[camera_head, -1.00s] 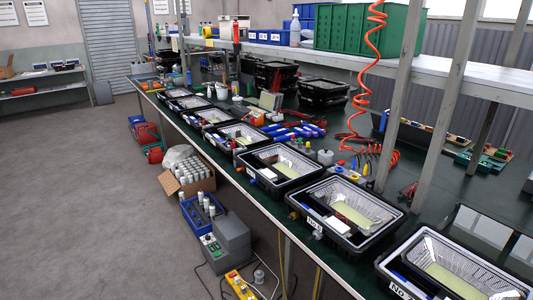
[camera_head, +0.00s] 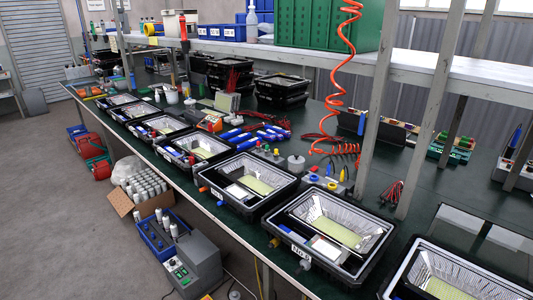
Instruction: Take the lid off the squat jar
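A small, low grey-white jar (camera_head: 296,164) stands on the dark green bench top, behind the row of black floodlight housings. It has a small dark knob or cap on top; it may be the squat jar, but it is too small to be sure. A whitish pot (camera_head: 172,96) stands farther down the bench, and I cannot tell whether it has a lid. Neither of my grippers is in view.
Floodlight housings (camera_head: 334,222) line the front bench edge.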

